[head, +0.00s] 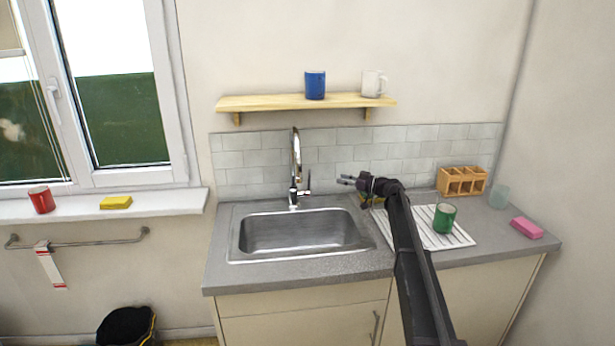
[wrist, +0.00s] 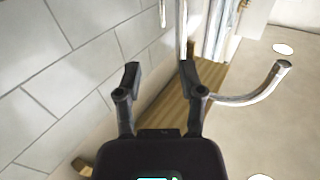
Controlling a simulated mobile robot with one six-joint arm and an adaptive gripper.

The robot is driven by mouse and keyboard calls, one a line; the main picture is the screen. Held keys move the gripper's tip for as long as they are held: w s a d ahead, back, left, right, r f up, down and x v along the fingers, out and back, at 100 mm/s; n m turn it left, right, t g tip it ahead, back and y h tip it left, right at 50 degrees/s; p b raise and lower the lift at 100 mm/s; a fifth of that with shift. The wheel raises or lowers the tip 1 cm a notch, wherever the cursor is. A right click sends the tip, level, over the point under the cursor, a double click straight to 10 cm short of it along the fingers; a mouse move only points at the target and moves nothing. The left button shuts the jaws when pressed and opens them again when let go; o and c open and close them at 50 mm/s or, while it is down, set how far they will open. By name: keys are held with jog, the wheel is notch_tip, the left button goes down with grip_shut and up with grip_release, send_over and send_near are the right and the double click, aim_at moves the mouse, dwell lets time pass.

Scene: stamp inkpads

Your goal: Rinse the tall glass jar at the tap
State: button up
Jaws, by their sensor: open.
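A pale, see-through glass vessel (head: 499,196) stands upright on the counter at the far right, beside a wooden rack. It is the only clear glass piece I see, and I cannot tell for sure that it is the tall jar. The chrome tap (head: 296,165) rises behind the steel sink (head: 303,234); I see no water running. My gripper (head: 345,180) is open and empty, above the counter just right of the tap. In the wrist view my gripper (wrist: 159,75) has its two fingers apart with nothing between them, and the tap (wrist: 262,92) shows at right.
A green mug (head: 444,218) stands on the striped drying mat (head: 463,236). A yellow item behind my arm is mostly hidden. The wooden rack (head: 461,182) and a pink sponge (head: 527,228) flank the glass. A wooden shelf (head: 270,102) with two mugs hangs above. The sink is empty.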

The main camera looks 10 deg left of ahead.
aim_at(310, 172)
jog(key=shift+a+r, duration=0.1)
jog(key=shift+a, duration=0.2)
jog(key=x, duration=1.3)
jog(key=shift+w+a, duration=0.1)
jog(key=shift+a, duration=0.1)
grip_shut()
